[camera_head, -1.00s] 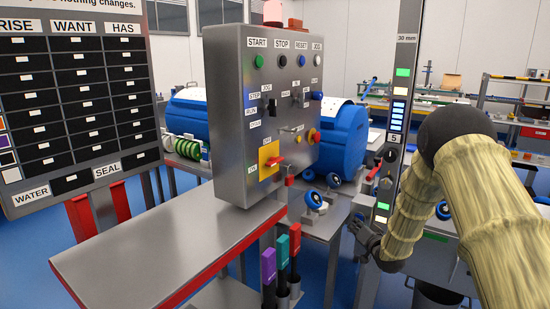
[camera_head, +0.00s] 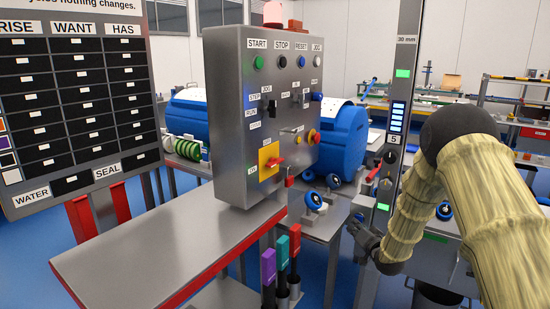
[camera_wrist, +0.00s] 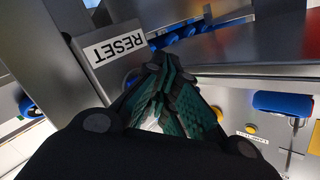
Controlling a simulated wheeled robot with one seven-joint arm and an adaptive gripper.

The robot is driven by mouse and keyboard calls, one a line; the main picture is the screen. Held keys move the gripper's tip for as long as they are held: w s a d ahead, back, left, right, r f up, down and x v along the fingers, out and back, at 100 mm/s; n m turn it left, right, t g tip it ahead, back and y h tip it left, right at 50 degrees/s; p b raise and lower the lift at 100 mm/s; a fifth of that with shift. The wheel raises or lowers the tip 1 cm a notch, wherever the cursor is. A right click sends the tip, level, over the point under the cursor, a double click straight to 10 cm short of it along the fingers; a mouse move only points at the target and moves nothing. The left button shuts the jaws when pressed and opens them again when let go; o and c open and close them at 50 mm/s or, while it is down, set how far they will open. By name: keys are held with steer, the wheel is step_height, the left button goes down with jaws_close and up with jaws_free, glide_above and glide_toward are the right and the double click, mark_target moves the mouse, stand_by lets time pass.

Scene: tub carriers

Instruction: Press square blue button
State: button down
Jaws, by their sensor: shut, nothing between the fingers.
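My gripper (camera_head: 357,228) is low beside the grey upright post at the right in the head view. In the wrist view its dark fingers (camera_wrist: 172,82) are closed together and hold nothing. Their tips are near a grey plate with a RESET label (camera_wrist: 117,47). A small blue patch (camera_wrist: 132,77) shows just under that label, partly hidden by the fingers; I cannot tell its shape or whether they touch it. In the head view, a blue button (camera_head: 300,61) under RESET on the grey control box (camera_head: 225,100) looks round.
The grey post (camera_head: 405,75) with lamps stands close to my arm. A red-edged metal table (camera_head: 165,245) fills the front left. Several coloured handles, including a purple one (camera_head: 268,266), stand beside it. Blue drums (camera_head: 345,135) are behind the box.

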steer(key=s+a+p, duration=0.1)
steer(key=s+a, duration=0.2)
steer(key=s, duration=0.2)
steer(key=shift+a, duration=0.2)
stand_by(0.5)
stand_by(0.5)
steer(key=s+a+f+n+g+h+p, duration=0.15)
steer(key=s+f+g, duration=0.25)
steer(key=s+f, duration=0.75)
steer(key=s+f+g+h+p, duration=0.1)
steer(key=s+f+g+p, duration=0.25)
steer(key=s+f, duration=0.85)
steer(key=s+a+r+n+g+p, duration=0.1)
steer(key=s+n+g+p, duration=0.2)
steer(key=s, duration=3.4)
steer(key=g, duration=0.5)
steer(key=shift+a+h, duration=0.2)
steer(key=shift+h, duration=0.15)
